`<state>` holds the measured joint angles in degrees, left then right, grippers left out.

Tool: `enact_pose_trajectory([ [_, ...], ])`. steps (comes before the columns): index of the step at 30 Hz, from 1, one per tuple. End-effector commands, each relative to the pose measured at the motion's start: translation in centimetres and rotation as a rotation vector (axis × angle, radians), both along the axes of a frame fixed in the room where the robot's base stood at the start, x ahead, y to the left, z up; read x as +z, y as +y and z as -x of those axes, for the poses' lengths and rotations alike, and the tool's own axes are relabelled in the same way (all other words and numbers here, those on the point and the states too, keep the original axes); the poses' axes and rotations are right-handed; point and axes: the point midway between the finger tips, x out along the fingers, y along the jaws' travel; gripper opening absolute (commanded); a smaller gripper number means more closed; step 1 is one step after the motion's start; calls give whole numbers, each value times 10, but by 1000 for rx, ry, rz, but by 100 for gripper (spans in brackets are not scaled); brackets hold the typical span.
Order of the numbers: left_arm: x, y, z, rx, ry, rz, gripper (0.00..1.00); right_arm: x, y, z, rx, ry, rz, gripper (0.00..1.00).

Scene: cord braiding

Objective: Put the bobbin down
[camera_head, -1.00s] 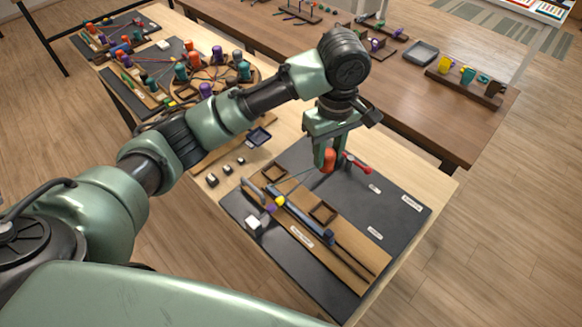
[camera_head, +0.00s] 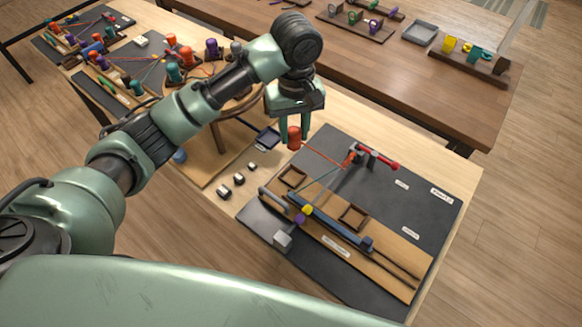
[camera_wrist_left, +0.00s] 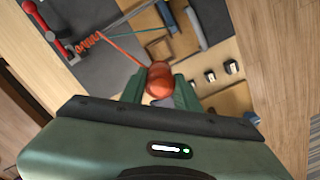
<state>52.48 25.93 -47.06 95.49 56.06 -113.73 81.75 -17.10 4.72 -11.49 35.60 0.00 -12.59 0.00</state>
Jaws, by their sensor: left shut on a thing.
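My left gripper (camera_head: 293,140) is shut on an orange-red bobbin (camera_head: 294,138) and holds it in the air by the left back corner of the dark mat. The bobbin shows between the fingers in the left wrist view (camera_wrist_left: 159,82). A red cord (camera_head: 323,154) runs taut from it to a red-handled clamp (camera_head: 373,158) on the dark mat (camera_head: 405,200). The wooden board (camera_head: 385,262) on the mat has two square recesses, a left one (camera_head: 293,178) and a right one (camera_head: 353,216), and both look empty. My right gripper is not in view.
Several small blocks (camera_head: 238,179) and a small blue tray (camera_head: 266,139) are left of the mat. A round braiding stand with several bobbins (camera_head: 212,50) stands behind my arm. A dark wooden table (camera_head: 370,75) lies beyond.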

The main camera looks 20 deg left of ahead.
Motion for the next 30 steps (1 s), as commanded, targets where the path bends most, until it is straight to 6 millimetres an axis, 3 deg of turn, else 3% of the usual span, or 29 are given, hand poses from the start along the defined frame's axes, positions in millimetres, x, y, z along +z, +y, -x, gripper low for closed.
enact_pose_trajectory([
  [9,-77,2,0,3,2,-3,0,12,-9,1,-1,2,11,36],
  [18,-109,1,0,3,0,-2,0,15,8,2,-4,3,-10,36],
  [24,-136,1,0,2,0,-2,0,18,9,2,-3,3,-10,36],
  [30,-139,1,0,1,-3,-2,0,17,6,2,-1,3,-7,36],
])
